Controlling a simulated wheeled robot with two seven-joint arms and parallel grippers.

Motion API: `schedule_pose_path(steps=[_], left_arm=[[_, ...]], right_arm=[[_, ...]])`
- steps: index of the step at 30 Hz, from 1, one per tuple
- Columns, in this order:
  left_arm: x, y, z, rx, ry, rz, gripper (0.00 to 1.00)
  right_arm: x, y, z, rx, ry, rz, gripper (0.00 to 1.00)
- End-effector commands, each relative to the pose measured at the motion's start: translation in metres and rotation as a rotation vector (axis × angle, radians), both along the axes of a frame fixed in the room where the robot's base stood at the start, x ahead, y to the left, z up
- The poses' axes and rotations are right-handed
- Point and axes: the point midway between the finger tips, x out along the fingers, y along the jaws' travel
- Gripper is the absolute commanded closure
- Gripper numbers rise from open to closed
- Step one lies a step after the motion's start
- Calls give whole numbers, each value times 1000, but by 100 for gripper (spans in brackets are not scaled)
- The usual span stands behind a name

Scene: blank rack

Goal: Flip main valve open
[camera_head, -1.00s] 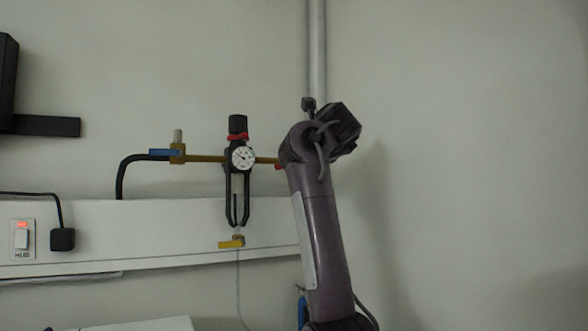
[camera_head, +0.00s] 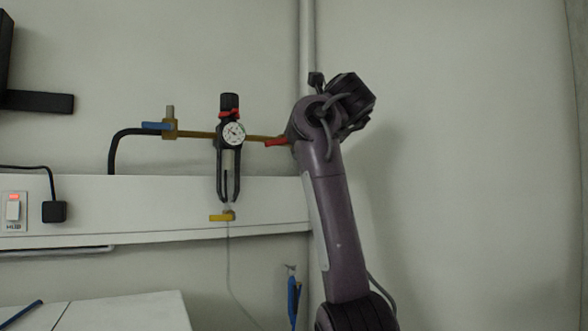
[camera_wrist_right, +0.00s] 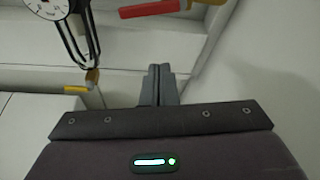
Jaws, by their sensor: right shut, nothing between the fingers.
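A brass pipe line (camera_head: 195,134) runs along the wall with a black regulator and a white gauge (camera_head: 233,134). A red lever (camera_head: 276,142) lies along the pipe at its right end, just left of my right arm. A blue lever (camera_head: 156,126) lies along the pipe at its left end. A yellow lever (camera_head: 221,217) is below the regulator. None is labelled as the main valve. In the right wrist view, my right gripper (camera_wrist_right: 159,70) is shut and empty, apart from and below the red lever (camera_wrist_right: 150,8). The head view hides its fingertips behind my wrist.
A white trunking rail (camera_head: 150,205) runs below the pipe, with a switch (camera_head: 13,210) and a black plug at left. A grey vertical pipe (camera_head: 306,40) rises behind my arm. A blue tool (camera_head: 293,297) hangs below the rail. The right wall is bare.

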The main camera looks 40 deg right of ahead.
Motion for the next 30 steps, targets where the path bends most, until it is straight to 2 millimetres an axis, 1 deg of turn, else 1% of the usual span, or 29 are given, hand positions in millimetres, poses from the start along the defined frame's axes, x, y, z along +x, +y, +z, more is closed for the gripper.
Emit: schedule_pose_path(steps=[1, 4, 8, 30], left_arm=[[3, -1, -8, -1, -4, 0, 64], [6, -2, -12, -3, -10, 1, 64], [7, -2, -13, -3, -11, 1, 64], [3, -2, -13, -3, -4, 0, 64]], right_arm=[[-9, 2, -1, -2, -3, -3, 100], [-18, 7, 5, 0, -3, -1, 100], [-24, 10, 8, 0, 0, -1, 100], [-24, 10, 9, 0, 0, 0, 100]])
